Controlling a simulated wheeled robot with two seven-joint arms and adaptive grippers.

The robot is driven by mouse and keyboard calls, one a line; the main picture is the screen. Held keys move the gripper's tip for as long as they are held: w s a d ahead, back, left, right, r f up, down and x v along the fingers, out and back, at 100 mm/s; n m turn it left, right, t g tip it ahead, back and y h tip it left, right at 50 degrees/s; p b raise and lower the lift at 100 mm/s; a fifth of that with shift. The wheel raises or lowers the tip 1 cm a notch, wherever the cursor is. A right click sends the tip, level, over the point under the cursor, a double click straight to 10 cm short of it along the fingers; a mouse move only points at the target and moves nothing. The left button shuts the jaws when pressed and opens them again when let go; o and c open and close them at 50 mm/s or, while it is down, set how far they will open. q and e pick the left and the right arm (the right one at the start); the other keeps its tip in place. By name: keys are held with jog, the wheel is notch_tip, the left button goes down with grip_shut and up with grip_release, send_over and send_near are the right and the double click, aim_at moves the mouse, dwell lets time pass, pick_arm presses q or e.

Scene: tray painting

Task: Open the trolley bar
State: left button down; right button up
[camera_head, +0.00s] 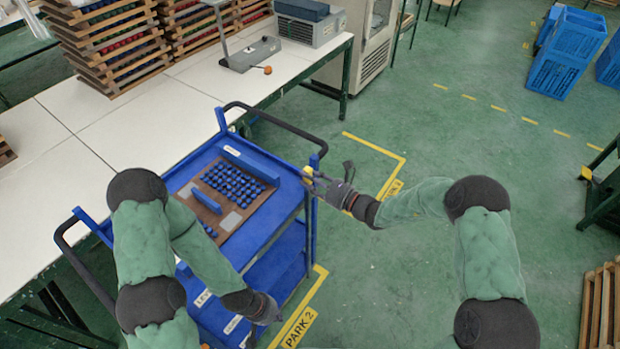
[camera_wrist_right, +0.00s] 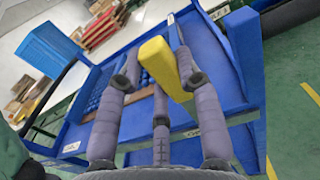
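The blue trolley (camera_head: 262,235) stands beside the white bench, with a dark curved bar (camera_head: 275,123) at its far end and another dark bar (camera_head: 82,268) at its near left end. A small yellow piece (camera_head: 307,172) is at the trolley's right side; it shows large in the right wrist view (camera_wrist_right: 165,66). My right gripper (camera_head: 318,184) is beside that piece. In the wrist view its fingers are spread, with the yellow piece in front of and between them; I cannot tell whether they touch it. My left gripper (camera_head: 266,309) is low at the trolley's near right side; its fingers are unclear.
The trolley top holds a brown tray (camera_head: 236,228) with several small blue pieces. The white bench (camera_head: 150,125) lies to the left, with stacked wooden trays (camera_head: 110,45) at the back. Blue crates (camera_head: 567,55) stand at the back right.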

grip_shut()
jog(key=w+d, duration=0.2)
jog(key=w, duration=0.1)
jog(key=shift+w+d+b, duration=0.15)
jog(key=shift+d+b, duration=0.1)
jog(key=shift+b, duration=0.1)
jog(key=o, duration=1.1)
grip_release()
jog(key=shift+w, duration=0.1)
jog(key=v, duration=1.2)
